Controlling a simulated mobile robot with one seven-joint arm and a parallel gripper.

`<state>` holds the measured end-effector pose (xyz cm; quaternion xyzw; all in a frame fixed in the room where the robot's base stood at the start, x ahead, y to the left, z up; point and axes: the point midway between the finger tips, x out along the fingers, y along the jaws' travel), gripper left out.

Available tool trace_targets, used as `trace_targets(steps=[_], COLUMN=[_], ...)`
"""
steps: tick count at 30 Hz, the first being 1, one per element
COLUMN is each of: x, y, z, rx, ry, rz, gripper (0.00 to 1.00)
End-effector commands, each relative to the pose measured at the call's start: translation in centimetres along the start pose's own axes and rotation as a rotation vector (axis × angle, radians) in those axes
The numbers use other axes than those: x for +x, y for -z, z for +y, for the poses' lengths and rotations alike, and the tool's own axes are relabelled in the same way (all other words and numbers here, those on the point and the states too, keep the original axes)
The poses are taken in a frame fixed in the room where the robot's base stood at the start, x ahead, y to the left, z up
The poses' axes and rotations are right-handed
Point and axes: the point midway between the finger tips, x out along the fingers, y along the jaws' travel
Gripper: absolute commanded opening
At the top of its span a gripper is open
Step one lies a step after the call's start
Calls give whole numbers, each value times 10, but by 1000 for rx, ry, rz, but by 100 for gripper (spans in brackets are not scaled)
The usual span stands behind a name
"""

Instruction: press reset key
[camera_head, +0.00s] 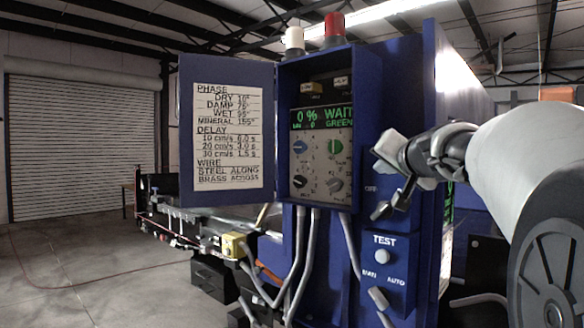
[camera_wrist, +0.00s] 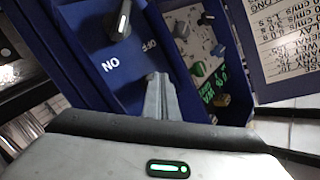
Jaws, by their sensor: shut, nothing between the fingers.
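The open control box (camera_head: 285,120) on the blue cabinet holds a panel with a green-lit display (camera_head: 322,117) reading "0 % WAIT GREEN". Above the display are two small pale-labelled keys, a left one (camera_head: 316,86) and a right one (camera_head: 341,82). Their labels are too small to read, so I cannot tell which is reset. My gripper (camera_wrist: 160,78) is shut and empty, in front of the cabinet face near the OFF label, apart from the keys and right of the box in the head view.
The box door (camera_head: 228,130) stands open to the left with a printed sheet. Knobs (camera_head: 334,147) sit below the display. A TEST button (camera_head: 382,256) is below. White and red lamps (camera_head: 335,26) stand on top.

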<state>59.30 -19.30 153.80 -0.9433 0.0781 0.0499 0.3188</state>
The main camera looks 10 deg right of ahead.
Motion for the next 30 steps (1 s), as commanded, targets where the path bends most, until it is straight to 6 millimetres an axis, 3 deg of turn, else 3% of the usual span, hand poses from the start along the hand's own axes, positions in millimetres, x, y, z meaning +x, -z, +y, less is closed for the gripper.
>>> trace_targets(steps=[20, 30], x=[-13, -35], y=[-9, -24], z=[-9, -26], rx=[0, -1], ry=[0, 2], rz=[0, 1], gripper=[0, 0])
